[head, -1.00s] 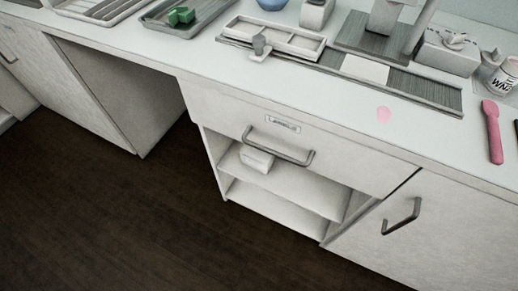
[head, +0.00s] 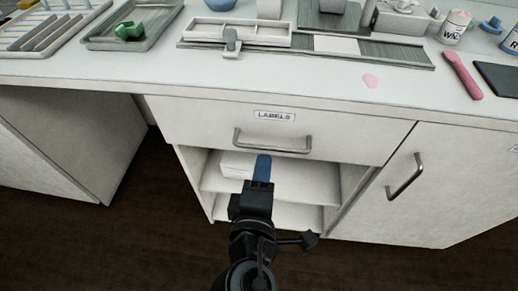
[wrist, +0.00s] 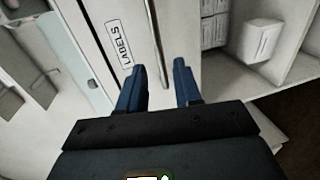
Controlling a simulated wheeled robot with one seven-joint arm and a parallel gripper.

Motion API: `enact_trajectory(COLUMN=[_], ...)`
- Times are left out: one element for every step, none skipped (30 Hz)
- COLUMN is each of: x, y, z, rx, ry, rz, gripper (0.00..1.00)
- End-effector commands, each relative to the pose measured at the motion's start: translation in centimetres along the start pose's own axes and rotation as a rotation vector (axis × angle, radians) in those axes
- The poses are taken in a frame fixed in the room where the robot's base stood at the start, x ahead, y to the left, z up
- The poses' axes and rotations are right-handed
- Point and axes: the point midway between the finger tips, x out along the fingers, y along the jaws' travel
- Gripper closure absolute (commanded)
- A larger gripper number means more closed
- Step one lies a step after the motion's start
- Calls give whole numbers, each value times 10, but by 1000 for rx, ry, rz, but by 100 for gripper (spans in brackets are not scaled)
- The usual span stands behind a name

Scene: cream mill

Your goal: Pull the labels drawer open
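The labels drawer (head: 345,138) is a white front under the counter, flush with the cabinet, with a "LABELS" plate (head: 274,115) on it. Its grey bar handle (head: 290,150) runs across below the plate. My gripper (head: 263,158) has blue fingers and is just in front of the handle, pointing at it. In the wrist view my gripper (wrist: 160,66) is open, and the handle (wrist: 156,35) lies ahead, roughly in line with the gap between the fingertips. I cannot tell whether the fingers touch it. The plate also shows in the wrist view (wrist: 120,44).
Open shelves (head: 300,185) below the drawer hold white boxes (head: 232,164). A cupboard door (head: 450,185) with its own handle (head: 405,177) is at the right. The counter (head: 130,70) above carries trays, a pink spatula (head: 462,75) and jars. Dark floor is at the lower left.

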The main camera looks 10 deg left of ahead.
Motion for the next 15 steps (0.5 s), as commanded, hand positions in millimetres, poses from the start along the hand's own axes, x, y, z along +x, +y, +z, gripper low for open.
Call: enact_trajectory(x=[3, 5, 9, 12, 16, 22, 27, 32, 38, 43, 48, 53, 57, 61, 65], y=[1, 2, 2, 2, 2, 2, 2, 2, 1, 2, 2, 2, 2, 1, 1], z=[-1, -1, -1, -1, -1, -1, -1, -1, -1, -1, -1, -1, -1, -1, -1], rx=[-2, -3, -3, -2, -2, -2, 0, 0, -1, -1, -1, -1, -1, -1, -1], ry=[-3, -4, -5, -5, -4, -5, -5, -4, -4, -5, -4, -3, -4, -3, -2], rz=[3, 3, 4, 4, 4, 3, 3, 3, 2, 3, 3, 2, 2, 2, 2], gripper=[66, 66, 66, 66, 66, 66, 66, 66, 66, 66, 66, 66, 66, 66, 66])
